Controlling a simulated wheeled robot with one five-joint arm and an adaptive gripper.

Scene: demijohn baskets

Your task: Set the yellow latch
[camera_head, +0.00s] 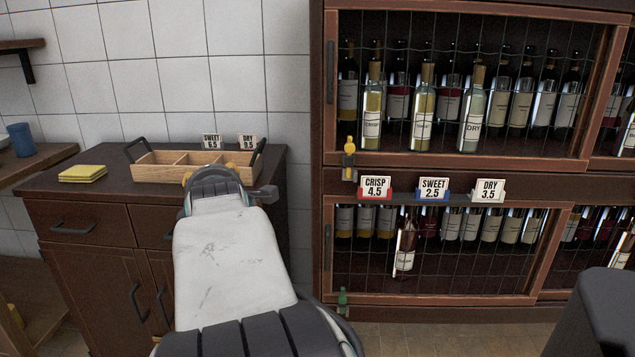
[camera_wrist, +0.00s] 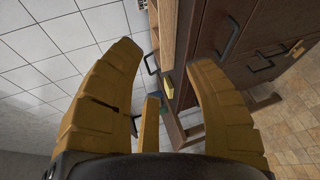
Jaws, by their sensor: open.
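The yellow latch (camera_head: 349,158) is on the left end of the dark wooden wine cabinet, beside the lower left corner of the upper mesh door (camera_head: 332,90). It appears upright. My gripper (camera_wrist: 164,58) is open, its yellow fingers spread apart with nothing held between them in the wrist view. In the head view my arm largely hides the gripper; small yellow parts show near the wooden tray, left of and apart from the latch. The latch does not show in the wrist view.
A divided wooden tray (camera_head: 160,173) and a yellow cloth (camera_head: 83,174) lie on the sideboard (camera_head: 110,202). A green latch (camera_head: 342,300) sits by the lower door. A gap separates sideboard and cabinet.

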